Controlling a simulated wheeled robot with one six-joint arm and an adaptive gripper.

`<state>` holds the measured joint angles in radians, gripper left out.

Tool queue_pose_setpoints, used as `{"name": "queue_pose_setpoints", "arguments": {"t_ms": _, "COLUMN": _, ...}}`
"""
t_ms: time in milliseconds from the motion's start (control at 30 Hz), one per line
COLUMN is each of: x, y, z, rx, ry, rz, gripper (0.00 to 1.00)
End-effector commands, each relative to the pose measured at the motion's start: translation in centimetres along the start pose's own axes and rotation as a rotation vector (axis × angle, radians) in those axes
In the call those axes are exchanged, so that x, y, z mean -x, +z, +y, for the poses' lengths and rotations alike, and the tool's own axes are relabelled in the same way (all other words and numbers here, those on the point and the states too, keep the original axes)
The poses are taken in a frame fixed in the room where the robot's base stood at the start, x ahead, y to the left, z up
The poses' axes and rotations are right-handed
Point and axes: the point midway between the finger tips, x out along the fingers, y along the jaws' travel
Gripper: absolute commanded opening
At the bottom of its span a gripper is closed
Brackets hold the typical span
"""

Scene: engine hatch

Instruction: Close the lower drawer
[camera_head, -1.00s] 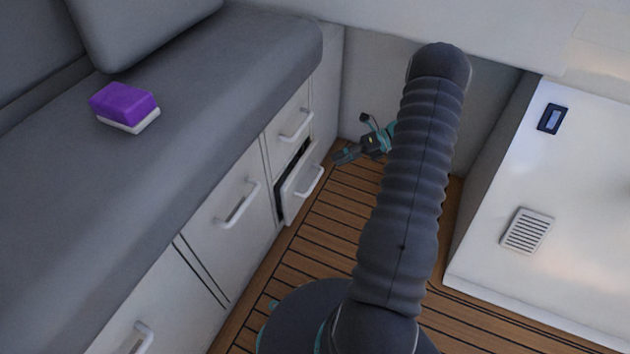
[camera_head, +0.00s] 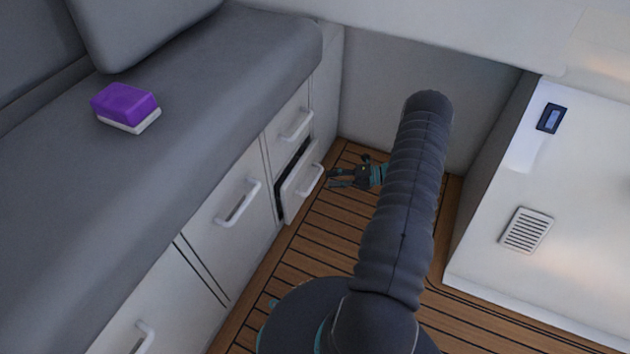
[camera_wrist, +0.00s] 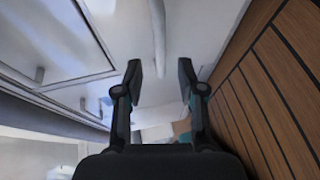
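The lower drawer (camera_head: 299,183) is in the white cabinet under the bench, near the far corner. It stands slightly open, with a dark gap along its top and side. Its white bar handle (camera_head: 311,181) faces the floor aisle. My gripper (camera_head: 330,179) is just right of the handle, at about its height. In the wrist view my gripper (camera_wrist: 160,70) has its two fingers apart with nothing between them. A white bar handle (camera_wrist: 158,40) lies ahead of the gap, in front of a white panel. Whether a fingertip touches the handle cannot be told.
An upper drawer (camera_head: 290,122) sits shut above it. Cabinet doors (camera_head: 232,215) with handles line the left. A purple and white sponge (camera_head: 125,107) lies on the grey bench (camera_head: 200,95). The wooden floor (camera_head: 310,245) is clear. A white unit (camera_head: 500,260) stands at right.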

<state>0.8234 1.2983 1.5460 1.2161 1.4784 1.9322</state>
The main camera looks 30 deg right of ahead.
Motion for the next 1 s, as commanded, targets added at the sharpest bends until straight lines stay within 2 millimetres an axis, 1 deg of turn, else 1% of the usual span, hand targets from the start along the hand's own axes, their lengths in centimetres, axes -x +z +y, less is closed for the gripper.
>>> {"name": "queue_pose_setpoints", "arguments": {"t_ms": 33, "x": -1.1, "y": -0.1, "z": 0.0, "rx": -0.002, "ry": -0.001, "rz": 0.004, "gripper": 0.39}}
{"name": "queue_pose_setpoints", "arguments": {"t_ms": 100, "x": -2.3, "y": -0.1, "z": 0.0, "rx": -0.002, "ry": 0.000, "rz": 0.004, "gripper": 0.39}}
{"name": "queue_pose_setpoints", "arguments": {"t_ms": 300, "x": -5.1, "y": -0.1, "z": 0.0, "rx": 0.000, "ry": -0.001, "rz": 0.003, "gripper": 0.39}}
{"name": "queue_pose_setpoints", "arguments": {"t_ms": 500, "x": -6.4, "y": -0.1, "z": 0.0, "rx": -0.001, "ry": -0.001, "rz": 0.002, "gripper": 0.39}}
{"name": "queue_pose_setpoints", "arguments": {"t_ms": 800, "x": -6.5, "y": -0.1, "z": 0.0, "rx": 0.000, "ry": -0.001, "rz": 0.001, "gripper": 0.39}}
{"name": "queue_pose_setpoints", "arguments": {"t_ms": 867, "x": -6.5, "y": -0.1, "z": 0.0, "rx": 0.000, "ry": -0.001, "rz": 0.001, "gripper": 0.24}}
{"name": "queue_pose_setpoints", "arguments": {"t_ms": 900, "x": -6.5, "y": -0.1, "z": 0.0, "rx": 0.000, "ry": -0.001, "rz": 0.001, "gripper": 0.14}}
{"name": "queue_pose_setpoints", "arguments": {"t_ms": 967, "x": -6.5, "y": -0.1, "z": 0.0, "rx": 0.000, "ry": -0.001, "rz": 0.001, "gripper": 0.00}}
{"name": "queue_pose_setpoints", "arguments": {"t_ms": 1000, "x": -6.5, "y": -0.1, "z": 0.0, "rx": 0.000, "ry": -0.001, "rz": 0.001, "gripper": 0.00}}
